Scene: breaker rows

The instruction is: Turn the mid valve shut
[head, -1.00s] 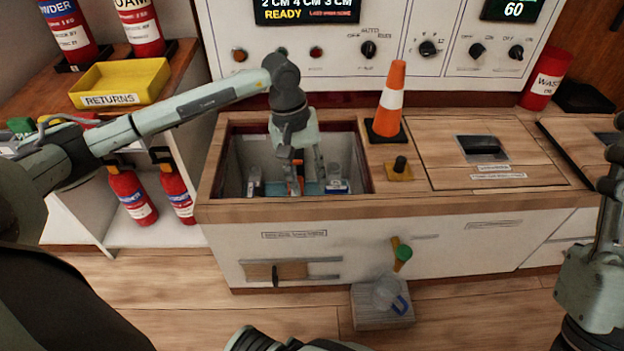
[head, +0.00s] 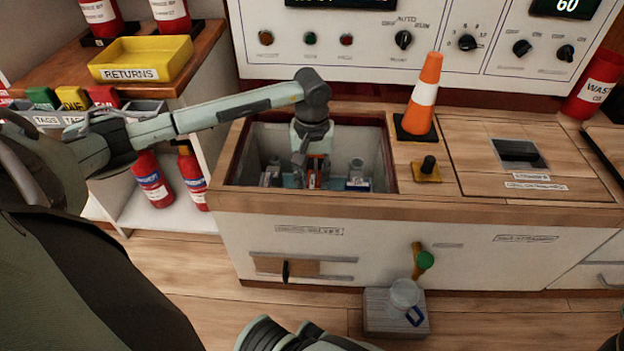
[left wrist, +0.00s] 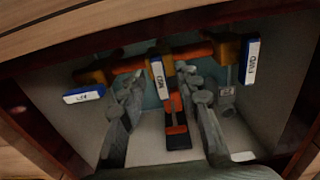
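In the left wrist view, an orange pipe (left wrist: 192,51) crosses the recessed bay, with several fittings and blue-and-white tags. The middle tag (left wrist: 157,77) is near the fingertips; its lettering is hard to read. The right tag (left wrist: 252,62) seems to read END, and another tag (left wrist: 84,94) is at left. My left gripper (left wrist: 164,92) is open, a finger on each side of an orange-and-black upright piece (left wrist: 176,128), with gaps visible. In the head view the left gripper (head: 311,166) reaches down into the bay, its fingertips partly hidden.
The bay's walls (head: 375,150) stand close around the gripper. An orange cone (head: 423,95) and a black knob on a yellow plate (head: 427,170) are right of the bay. A yellow RETURNS tray (head: 140,60) is at left.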

